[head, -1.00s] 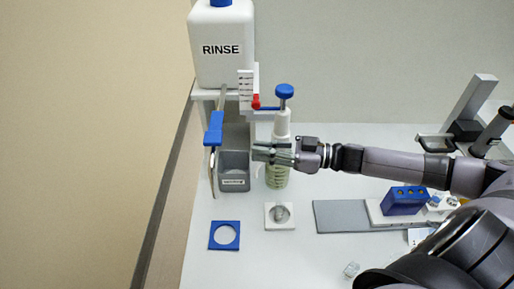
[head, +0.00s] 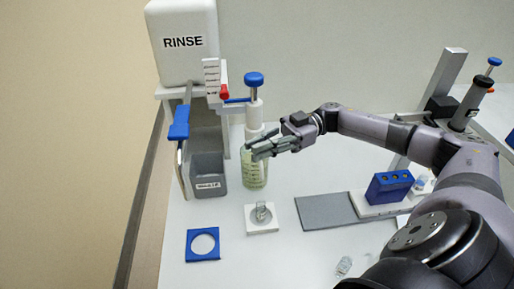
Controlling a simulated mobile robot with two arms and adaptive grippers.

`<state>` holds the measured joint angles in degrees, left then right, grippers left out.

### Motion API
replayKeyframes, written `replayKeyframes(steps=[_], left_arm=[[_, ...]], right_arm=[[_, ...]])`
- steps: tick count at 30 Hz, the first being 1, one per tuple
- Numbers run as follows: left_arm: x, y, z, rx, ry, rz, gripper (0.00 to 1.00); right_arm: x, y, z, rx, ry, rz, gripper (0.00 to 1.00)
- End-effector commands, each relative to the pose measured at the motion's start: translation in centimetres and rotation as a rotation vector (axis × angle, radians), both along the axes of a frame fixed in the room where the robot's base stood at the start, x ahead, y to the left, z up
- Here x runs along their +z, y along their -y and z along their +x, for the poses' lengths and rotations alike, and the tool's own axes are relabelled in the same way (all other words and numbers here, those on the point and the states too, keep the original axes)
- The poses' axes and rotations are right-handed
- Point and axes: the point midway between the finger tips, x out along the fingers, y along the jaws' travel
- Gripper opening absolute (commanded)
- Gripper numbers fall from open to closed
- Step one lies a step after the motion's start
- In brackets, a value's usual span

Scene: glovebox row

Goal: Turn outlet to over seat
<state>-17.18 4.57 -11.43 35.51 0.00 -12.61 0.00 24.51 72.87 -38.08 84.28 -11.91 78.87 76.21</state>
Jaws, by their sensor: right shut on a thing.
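The dispenser bottle (head: 255,172) stands upright at the back left, with a clear, pale green graduated body, a white neck and a blue top knob (head: 254,79). Its thin blue outlet (head: 237,100) points left from under the knob, towards a white scale with a red marker. My right gripper (head: 257,148) is at the upper part of the bottle's body, shut on it; the fingers hide part of the bottle. A white square seat (head: 261,228) with a small clear cup (head: 262,212) lies on the table in front of the bottle. My left gripper is not in view.
A grey bin (head: 209,176) and a blue-handled lever (head: 179,122) stand left of the bottle, below the RINSE tank (head: 184,42). A blue ring plate (head: 188,249) lies at front left. A grey mat (head: 325,212) and a blue block (head: 389,188) lie to the right.

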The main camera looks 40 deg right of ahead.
Motion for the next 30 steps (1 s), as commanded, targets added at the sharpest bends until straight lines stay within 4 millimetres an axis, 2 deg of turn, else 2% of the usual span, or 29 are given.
replayKeyframes(steps=[11, 12, 20, 30], left_arm=[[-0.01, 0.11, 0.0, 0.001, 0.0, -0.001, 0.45], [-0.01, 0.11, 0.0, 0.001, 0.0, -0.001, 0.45], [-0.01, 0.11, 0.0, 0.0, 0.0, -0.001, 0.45], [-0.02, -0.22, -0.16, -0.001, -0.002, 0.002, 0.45]], right_arm=[[0.06, 0.04, -0.04, 0.004, 0.001, 0.0, 0.0], [0.06, 0.04, -0.04, 0.004, 0.001, 0.0, 0.19], [0.04, 0.04, -0.04, 0.003, 0.001, 0.0, 0.36], [0.3, 0.04, -0.02, 0.003, 0.002, 0.0, 0.37]])
